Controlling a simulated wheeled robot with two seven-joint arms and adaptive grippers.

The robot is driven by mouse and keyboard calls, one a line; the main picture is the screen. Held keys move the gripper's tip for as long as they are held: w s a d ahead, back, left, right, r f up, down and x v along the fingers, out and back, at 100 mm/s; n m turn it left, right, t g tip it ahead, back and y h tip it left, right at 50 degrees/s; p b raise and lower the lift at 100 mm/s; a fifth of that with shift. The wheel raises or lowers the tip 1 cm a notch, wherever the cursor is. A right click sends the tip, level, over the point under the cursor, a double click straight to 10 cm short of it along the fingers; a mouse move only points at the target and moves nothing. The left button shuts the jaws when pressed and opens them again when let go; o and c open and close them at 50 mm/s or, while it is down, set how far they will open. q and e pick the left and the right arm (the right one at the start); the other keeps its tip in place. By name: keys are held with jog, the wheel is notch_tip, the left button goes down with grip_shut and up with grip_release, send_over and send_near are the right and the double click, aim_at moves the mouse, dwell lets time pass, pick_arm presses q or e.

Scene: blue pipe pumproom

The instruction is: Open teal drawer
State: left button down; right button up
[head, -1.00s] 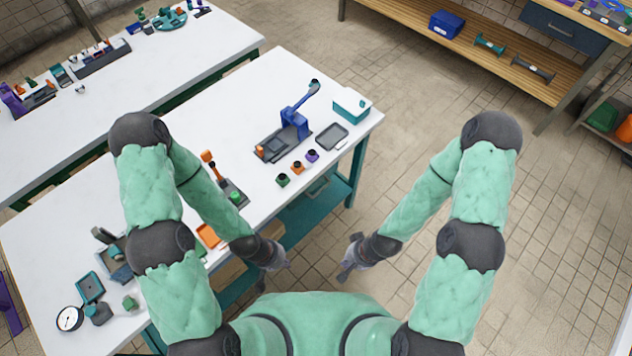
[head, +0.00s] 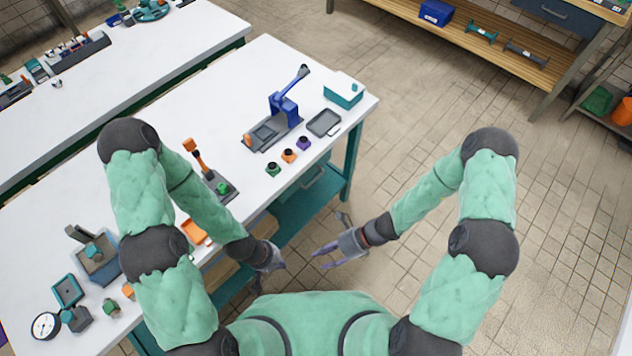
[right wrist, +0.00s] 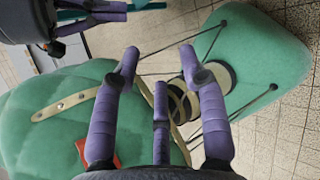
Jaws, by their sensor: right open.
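The teal drawer (head: 308,184) is under the white table's right end in the head view, with a handle on its front. It looks shut. My left gripper (head: 280,264) is in front of the table, below and left of the drawer in the picture; its opening is unclear. My right gripper (head: 324,250) is open and empty, with its fingers spread and pointing left, below the drawer in the picture and apart from it. In the right wrist view, its purple fingers (right wrist: 160,66) are spread over my own body. The drawer cannot be made out there.
The white tabletop (head: 255,75) holds a blue press (head: 284,105), a teal-white box (head: 343,90), a dark tray (head: 323,122) and small coloured blocks. A teal lower shelf (head: 300,212) lies beneath. The tiled floor (head: 420,130) right of the table is clear.

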jog(key=w+m+t+y+b, duration=0.3)
jog(key=w+m+t, duration=0.3)
jog(key=w+m, duration=0.55)
jog(key=m+t+h+b, duration=0.2)
jog(key=m+t, duration=0.5)
jog(key=m, duration=0.1)
send_near(317, 178)
jog(key=shift+b+x, duration=1.6)
jog(key=shift+x, duration=3.65)
grip_shut()
